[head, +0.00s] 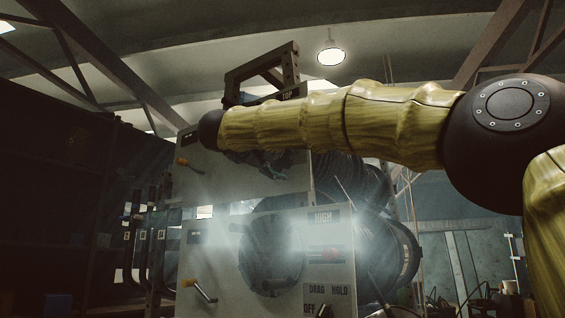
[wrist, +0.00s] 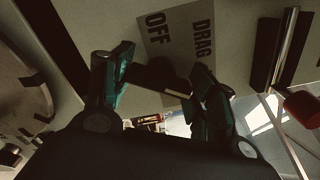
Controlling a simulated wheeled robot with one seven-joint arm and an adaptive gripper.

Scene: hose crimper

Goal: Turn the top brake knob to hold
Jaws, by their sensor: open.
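In the wrist view, a dark brake knob (wrist: 168,72) sits on a pale panel beside a grey label plate (wrist: 160,28) reading OFF and DRAG. A pale stripe shows on the knob's lower side. I cannot read a HOLD mark there. My gripper (wrist: 162,64) is open, with one teal finger on each side of the knob. I cannot tell whether the fingers touch it. In the head view, my arm crosses the upper panel (head: 210,185) under the TOP label (head: 287,96) and hides the knob. My gripper shows there only as a dark shape (head: 272,163) under the arm.
A red-ended lever (wrist: 301,105) stands right of the gripper in the wrist view. In the head view, the lower panel (head: 215,255) bears HIGH, DRAG, HOLD and OFF labels. Orange-handled cranks (head: 188,283) stick out at the left. Black hose coils (head: 385,240) hang behind.

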